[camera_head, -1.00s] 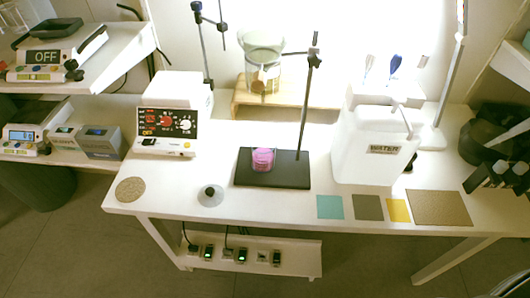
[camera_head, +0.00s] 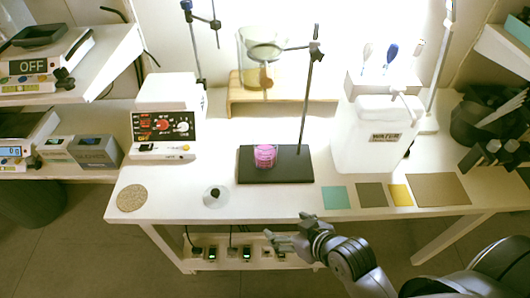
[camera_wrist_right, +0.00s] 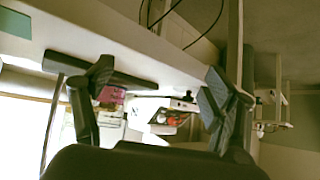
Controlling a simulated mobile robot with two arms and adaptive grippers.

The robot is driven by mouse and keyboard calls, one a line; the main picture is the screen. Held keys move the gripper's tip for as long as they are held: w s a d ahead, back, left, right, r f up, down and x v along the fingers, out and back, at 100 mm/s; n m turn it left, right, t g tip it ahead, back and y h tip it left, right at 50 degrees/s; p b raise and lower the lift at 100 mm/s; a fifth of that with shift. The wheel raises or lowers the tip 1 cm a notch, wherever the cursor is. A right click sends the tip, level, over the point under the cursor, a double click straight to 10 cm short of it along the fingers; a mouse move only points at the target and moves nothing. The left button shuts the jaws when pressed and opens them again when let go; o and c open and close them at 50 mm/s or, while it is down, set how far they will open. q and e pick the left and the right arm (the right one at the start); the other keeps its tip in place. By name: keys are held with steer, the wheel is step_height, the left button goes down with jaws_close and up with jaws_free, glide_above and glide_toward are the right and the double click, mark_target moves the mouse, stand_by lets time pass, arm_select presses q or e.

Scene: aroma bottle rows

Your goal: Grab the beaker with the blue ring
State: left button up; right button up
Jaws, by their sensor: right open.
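A small beaker with pink contents (camera_head: 265,155) stands on the black stand base (camera_head: 250,176) in the middle of the table. A large clear beaker (camera_head: 247,52) stands on a wooden riser at the back, by a ring clamp. I cannot make out a blue ring on either. My right gripper (camera_head: 283,232) is open and empty in front of the table's front edge, nearer to me than the pink beaker. In the right wrist view, the pink beaker (camera_wrist_right: 112,95) shows beyond the open fingers (camera_wrist_right: 156,82), partly behind the left one. My left gripper is not in view.
A white water container (camera_head: 375,140) stands right of the stand rod (camera_head: 307,100). Coloured flat squares (camera_head: 370,195) lie at the front right. A hotplate device (camera_head: 165,130) is at left, with a round cork mat (camera_head: 131,198) before it.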

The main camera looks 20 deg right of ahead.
steer(key=w+r+t+y, duration=0.1)
steer(key=w+r+t, duration=0.2)
steer(key=w+t, duration=0.15)
steer(key=m+t+h, duration=0.2)
steer(key=t, duration=0.3)
glide_toward(261, 135)
steer(key=w+b, duration=0.1)
steer(key=b, duration=0.2)
steer(key=shift+w+d+r, duration=0.15)
steer(key=shift+w, duration=0.2)
steer(key=w+b, duration=0.1)
steer(key=w, duration=0.1)
steer(key=w+a+b, duration=0.1)
steer(key=w, duration=0.1)
steer(key=shift+w, duration=0.65)
steer(key=shift+c, duration=0.2)
jaws_close()
